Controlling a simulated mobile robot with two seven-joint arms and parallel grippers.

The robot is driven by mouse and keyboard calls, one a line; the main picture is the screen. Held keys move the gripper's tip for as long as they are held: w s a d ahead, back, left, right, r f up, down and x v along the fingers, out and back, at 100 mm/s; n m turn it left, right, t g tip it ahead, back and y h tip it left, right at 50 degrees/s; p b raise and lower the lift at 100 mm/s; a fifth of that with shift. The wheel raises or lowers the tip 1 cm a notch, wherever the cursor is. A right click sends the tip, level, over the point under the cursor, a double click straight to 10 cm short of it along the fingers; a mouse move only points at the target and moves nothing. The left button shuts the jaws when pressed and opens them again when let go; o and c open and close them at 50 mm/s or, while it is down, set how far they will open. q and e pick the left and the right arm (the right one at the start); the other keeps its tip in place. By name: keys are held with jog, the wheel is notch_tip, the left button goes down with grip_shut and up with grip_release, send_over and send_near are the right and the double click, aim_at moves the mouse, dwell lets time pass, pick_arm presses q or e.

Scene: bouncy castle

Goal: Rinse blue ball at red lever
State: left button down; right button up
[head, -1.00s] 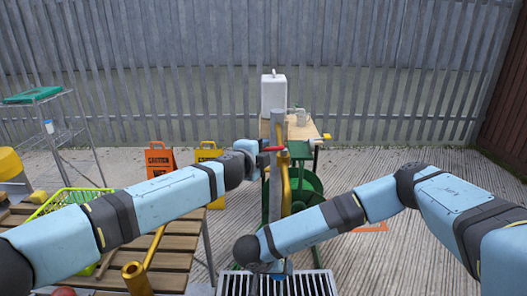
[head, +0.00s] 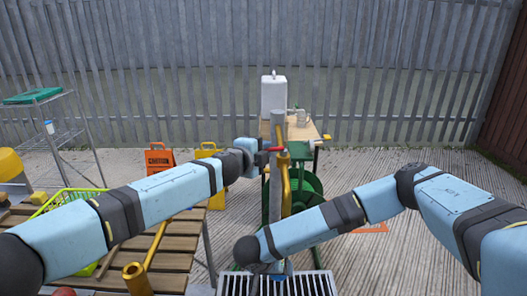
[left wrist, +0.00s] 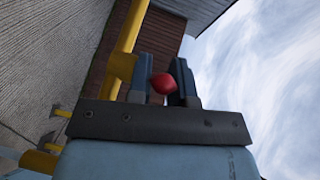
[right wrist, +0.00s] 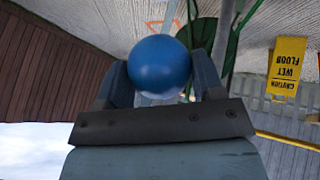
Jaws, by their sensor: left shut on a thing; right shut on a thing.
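The red lever (head: 274,149) sits at the top of the grey standpipe with its yellow pipe. My left gripper (head: 262,158) is at the lever. In the left wrist view the red lever end (left wrist: 163,84) is between the two fingers of my left gripper (left wrist: 160,82), which is shut on it. The blue ball (right wrist: 160,66) is held between the fingers of my right gripper (right wrist: 162,80). In the head view my right gripper is low by the foot of the standpipe, above the drain grate, and the ball is mostly hidden there by my arm.
A metal drain grate (head: 300,284) lies in the floor below the standpipe (head: 276,185). A slatted wooden bench (head: 180,250) with a green basket (head: 60,203) is at the left. A wooden table (head: 305,130) with a white container (head: 273,93) and orange (head: 159,160) and yellow caution signs stand behind.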

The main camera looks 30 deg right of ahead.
pick_arm(q)
jog(key=shift+w+d+f+m+g+h, duration=0.1)
jog(key=shift+w+m+g+h, duration=0.1)
jog(key=shift+m+g, duration=0.35)
jog(key=shift+w+d+r+m+g+h, duration=0.1)
jog(key=shift+w+m+g+h, duration=0.15)
jog(key=shift+g, duration=0.4)
jog(key=shift+w+d+f+m+g+h, duration=0.1)
jog(key=shift+m+g+h, duration=0.05)
jog(key=shift+m+g, duration=0.4)
jog(key=c, duration=1.2)
grip_release()
jog(key=shift+o, duration=0.2)
jog(key=shift+w, duration=0.1)
jog(key=shift+a, duration=0.1)
jog(key=v, duration=1.2)
jog(key=shift+r+p, duration=0.45)
jog(key=shift+p, duration=0.1)
pick_arm(e)
jog(key=s+a, duration=0.3)
jog(key=a, duration=0.4)
jog(key=shift+s, duration=0.3)
